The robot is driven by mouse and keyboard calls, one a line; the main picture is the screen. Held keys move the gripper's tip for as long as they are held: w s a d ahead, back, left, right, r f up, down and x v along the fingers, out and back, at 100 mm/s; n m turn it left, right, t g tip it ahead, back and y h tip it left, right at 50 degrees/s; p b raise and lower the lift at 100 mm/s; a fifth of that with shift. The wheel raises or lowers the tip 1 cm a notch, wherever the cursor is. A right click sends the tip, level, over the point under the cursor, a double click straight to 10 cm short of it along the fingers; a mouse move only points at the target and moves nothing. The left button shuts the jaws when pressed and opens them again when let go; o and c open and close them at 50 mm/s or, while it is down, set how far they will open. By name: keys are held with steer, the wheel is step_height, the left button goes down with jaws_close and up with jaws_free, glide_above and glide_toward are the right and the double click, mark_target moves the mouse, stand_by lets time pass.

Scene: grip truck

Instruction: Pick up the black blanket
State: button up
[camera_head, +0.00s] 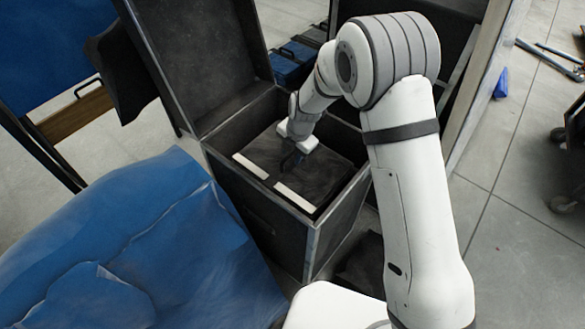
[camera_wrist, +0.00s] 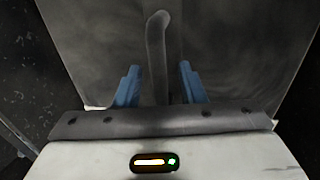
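The black blanket (camera_head: 325,178) appears as a dark, folded cloth inside an open black case (camera_head: 262,212). It fills much of the wrist view (camera_wrist: 235,50). A raised dark fold or strap (camera_wrist: 157,48) stands up from its middle. My gripper (camera_head: 292,160) reaches down into the case over the blanket. In the wrist view its two blue fingers (camera_wrist: 160,84) are apart, one on each side of the raised fold. Whether the fingertips touch the cloth cannot be told.
Two white strips (camera_head: 293,197) lie along the near side inside the case. Its lid (camera_head: 195,55) stands open behind. A blue blanket (camera_head: 150,250) covers the left front. Another dark cloth (camera_head: 122,75) hangs at upper left. Open floor (camera_head: 525,240) shows at right.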

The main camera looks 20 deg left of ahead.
steer(key=shift+c, duration=0.4)
jaws_close()
stand_by(1.0)
